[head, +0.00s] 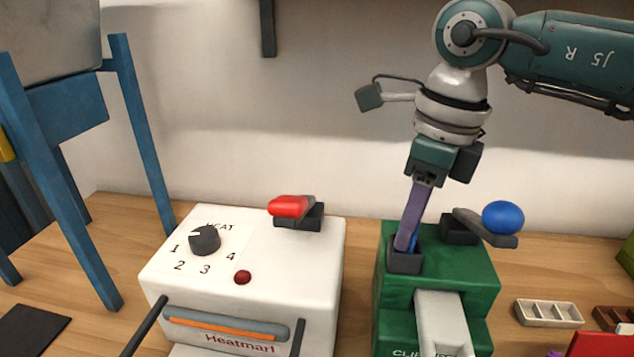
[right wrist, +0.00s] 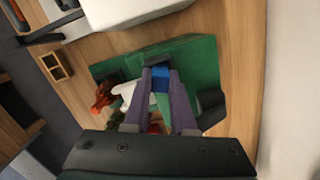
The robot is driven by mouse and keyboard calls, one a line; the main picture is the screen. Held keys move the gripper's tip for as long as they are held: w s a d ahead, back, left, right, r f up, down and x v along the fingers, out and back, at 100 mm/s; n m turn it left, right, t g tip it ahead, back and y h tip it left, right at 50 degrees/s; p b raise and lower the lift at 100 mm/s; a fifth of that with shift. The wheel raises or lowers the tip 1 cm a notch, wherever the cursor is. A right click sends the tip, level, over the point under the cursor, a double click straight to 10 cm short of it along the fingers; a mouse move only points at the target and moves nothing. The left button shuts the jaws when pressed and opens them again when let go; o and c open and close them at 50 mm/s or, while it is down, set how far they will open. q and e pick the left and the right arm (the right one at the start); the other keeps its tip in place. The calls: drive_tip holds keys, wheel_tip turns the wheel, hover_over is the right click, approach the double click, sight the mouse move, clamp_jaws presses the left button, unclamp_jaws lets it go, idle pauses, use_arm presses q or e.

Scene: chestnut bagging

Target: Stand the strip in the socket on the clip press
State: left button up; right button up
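The green clip press (head: 462,262) stands right of centre in the head view, with a small dark socket (head: 405,262) at its back left. The blue strip (head: 413,243) stands at the socket, its lower end hidden by the socket wall. My right gripper (head: 408,236) points down with its purple fingers at the socket mouth. In the right wrist view the blue strip (right wrist: 160,78) fills the gap between the fingertips, with the dark socket around its far end. The gripper looks shut on it. My left gripper is in neither view.
The press lever with a blue knob (head: 503,217) is close right of the gripper. A white heat sealer (head: 300,260) with a red-handled lever (head: 288,206) stands to the left. A white divided tray (head: 549,313) lies right of the press. A blue-legged stand (head: 143,135) is far left.

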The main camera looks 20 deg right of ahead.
drive_tip(key=o, duration=0.4)
drive_tip(key=shift+r, duration=0.1)
